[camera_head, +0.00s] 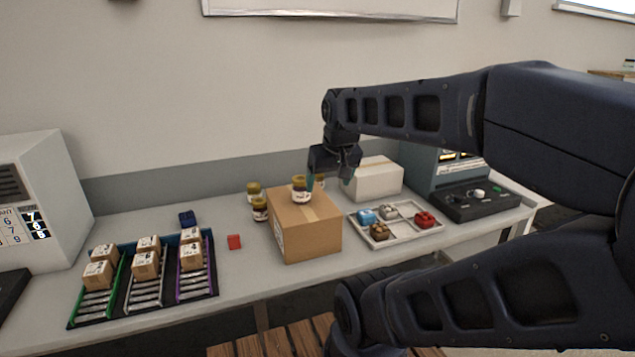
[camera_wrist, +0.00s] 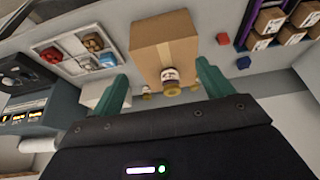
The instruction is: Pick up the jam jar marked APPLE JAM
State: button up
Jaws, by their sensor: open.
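A jam jar with a dark yellow lid and a pale label (camera_head: 300,188) stands on top of the brown cardboard box, near its back edge. In the wrist view this jar (camera_wrist: 170,77) shows between my fingers, lid towards me. More jars (camera_head: 254,190), (camera_head: 260,210) stand on the table left of the box, and another (camera_head: 320,183) shows partly behind my finger. I cannot read any label. My gripper (camera_head: 329,181) is open and empty, its green fingers (camera_wrist: 162,77) apart, beside and slightly right of the jar on the box.
The cardboard box (camera_head: 305,232) stands mid-table. A white box (camera_head: 376,181) and a divided tray (camera_head: 385,238) of coloured parts lie right. A rack with small parcels (camera_head: 145,305), a red block (camera_head: 234,241) and a blue item (camera_head: 188,218) lie left.

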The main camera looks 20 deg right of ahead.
jog(key=w+d+r+m, duration=0.2)
jog(key=w+d, duration=0.1)
jog(key=w, duration=1.1)
jog(key=m+h, duration=0.3)
jog(key=m, duration=0.2)
send_over(318, 181)
jog(key=a, duration=0.2)
notch_tip(318, 181, down, 20)
jog(key=shift+s+d+x, duration=0.1)
jog(key=shift+d+x, duration=0.05)
jog(key=shift+x, duration=1.35)
jog(key=shift+s+d+x, duration=0.1)
jog(key=shift+s+x, duration=0.05)
jog(key=shift+x, duration=3.9)
jog(key=shift+s, duration=0.1)
jog(key=c, duration=1.3)
jog(key=shift+o, duration=0.2)
